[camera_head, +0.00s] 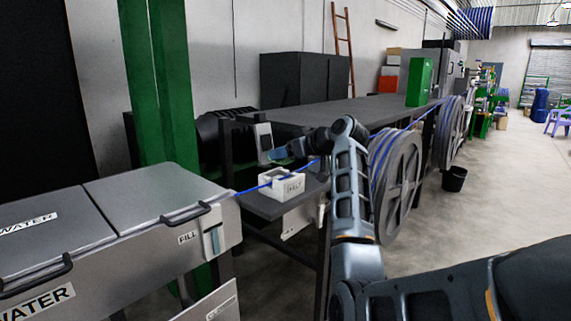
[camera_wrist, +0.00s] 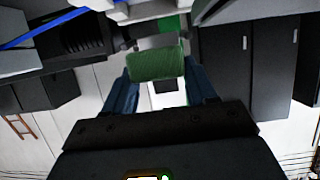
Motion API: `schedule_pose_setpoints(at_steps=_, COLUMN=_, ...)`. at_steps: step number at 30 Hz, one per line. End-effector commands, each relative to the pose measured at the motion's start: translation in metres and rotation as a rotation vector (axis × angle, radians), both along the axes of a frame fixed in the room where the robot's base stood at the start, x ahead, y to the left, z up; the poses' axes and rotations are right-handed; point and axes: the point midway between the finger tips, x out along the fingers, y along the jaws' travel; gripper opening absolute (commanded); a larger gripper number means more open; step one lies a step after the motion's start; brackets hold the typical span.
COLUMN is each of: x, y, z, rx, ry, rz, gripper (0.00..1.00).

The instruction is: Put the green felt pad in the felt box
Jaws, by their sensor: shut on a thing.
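The green felt pad (camera_wrist: 155,66) sits between the two blue fingers of my gripper (camera_wrist: 160,72) in the wrist view, and the gripper is shut on it. In the head view my gripper (camera_head: 281,154) is at the end of the arm, above and slightly behind the white felt box (camera_head: 285,188). I cannot make out the pad in the head view. The box has a FELT label on its front and rests on a small dark shelf. Its inside is mostly hidden.
A taut blue cable (camera_head: 250,190) runs past the box to cable reels (camera_head: 397,187) on the right. A grey water trough (camera_head: 150,215) stands at left, a green post (camera_head: 160,90) behind it. A long dark table (camera_head: 330,110) lies behind.

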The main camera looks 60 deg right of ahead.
Motion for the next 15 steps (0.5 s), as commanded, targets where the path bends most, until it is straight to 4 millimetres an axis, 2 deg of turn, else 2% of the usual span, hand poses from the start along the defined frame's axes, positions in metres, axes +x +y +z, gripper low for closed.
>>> schedule_pose_setpoints(at_steps=8, x=0.0, y=0.001, z=-0.035, rx=0.004, ry=0.001, rz=0.001, gripper=0.28)
schedule_pose_setpoints(at_steps=15, x=-0.001, y=0.0, z=-0.037, rx=0.002, ry=-0.001, rz=0.0, gripper=0.28)
